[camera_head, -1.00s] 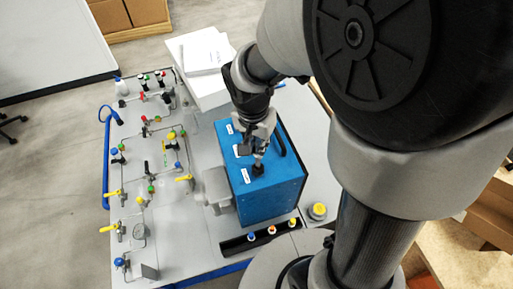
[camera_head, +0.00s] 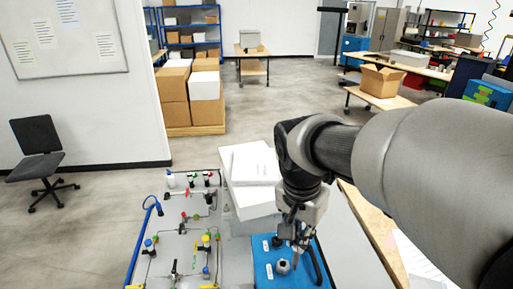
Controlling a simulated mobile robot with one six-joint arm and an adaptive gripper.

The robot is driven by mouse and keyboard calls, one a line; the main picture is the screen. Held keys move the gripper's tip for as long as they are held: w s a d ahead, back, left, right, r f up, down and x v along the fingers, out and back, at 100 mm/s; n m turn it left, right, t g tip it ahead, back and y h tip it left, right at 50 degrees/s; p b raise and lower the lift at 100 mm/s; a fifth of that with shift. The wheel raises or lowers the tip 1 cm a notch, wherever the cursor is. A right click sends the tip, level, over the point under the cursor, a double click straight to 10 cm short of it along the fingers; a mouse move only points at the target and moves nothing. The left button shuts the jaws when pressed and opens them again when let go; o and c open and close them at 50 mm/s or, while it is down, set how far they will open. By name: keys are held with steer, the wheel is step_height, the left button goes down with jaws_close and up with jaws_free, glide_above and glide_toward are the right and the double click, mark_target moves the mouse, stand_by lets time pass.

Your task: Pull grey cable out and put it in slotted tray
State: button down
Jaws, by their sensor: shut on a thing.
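The blue analyser box (camera_head: 262,254) is at the bottom edge of the head view, only its far part in frame. My gripper (camera_head: 297,257) points down over its top and is shut on a small dark-grey piece, which I take to be the grey cable's end. The rest of the cable cannot be made out. A round grey fitting (camera_head: 284,266) is on the box's top, just left of the fingertips. Whether the held piece touches the box cannot be told. The slotted tray is out of this view.
A panel with valves and tubing (camera_head: 190,235) and a blue handle (camera_head: 140,235) lies to the left. White boxes (camera_head: 250,165) stand behind the box. A black handle (camera_head: 315,262) is right of my gripper. My arm covers much of the right side.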

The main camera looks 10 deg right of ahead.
steer(key=shift+r+p, duration=2)
steer(key=shift+r, duration=0.75)
